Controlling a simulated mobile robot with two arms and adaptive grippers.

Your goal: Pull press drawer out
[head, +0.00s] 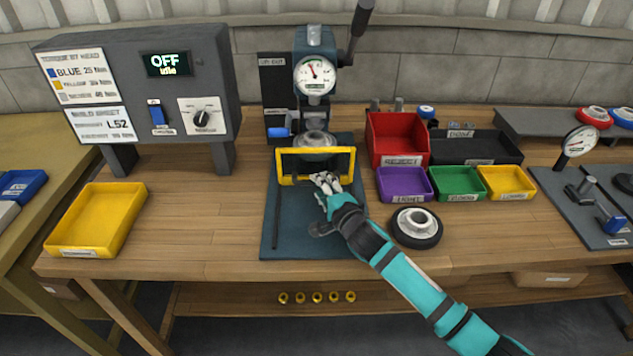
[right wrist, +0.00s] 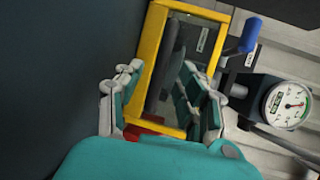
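The press (head: 315,75) stands at the back middle of the bench, with a round gauge and a lever at its top right. A yellow rectangular frame (head: 287,165), which looks like the front of the press drawer, stands at its base above a dark blue plate (head: 290,225). My right gripper (head: 325,182) is at the frame's lower bar. In the right wrist view the fingers (right wrist: 160,85) are spread, with the yellow frame (right wrist: 148,50) between and beyond them. I cannot tell whether they touch it. My left gripper is out of view.
A hub wheel (head: 415,227) lies right of my forearm. Red (head: 398,138), purple (head: 404,184), green and yellow bins stand at the right. A yellow tray (head: 98,218) and a control box reading OFF (head: 140,90) are at the left. The plate's front is mostly clear.

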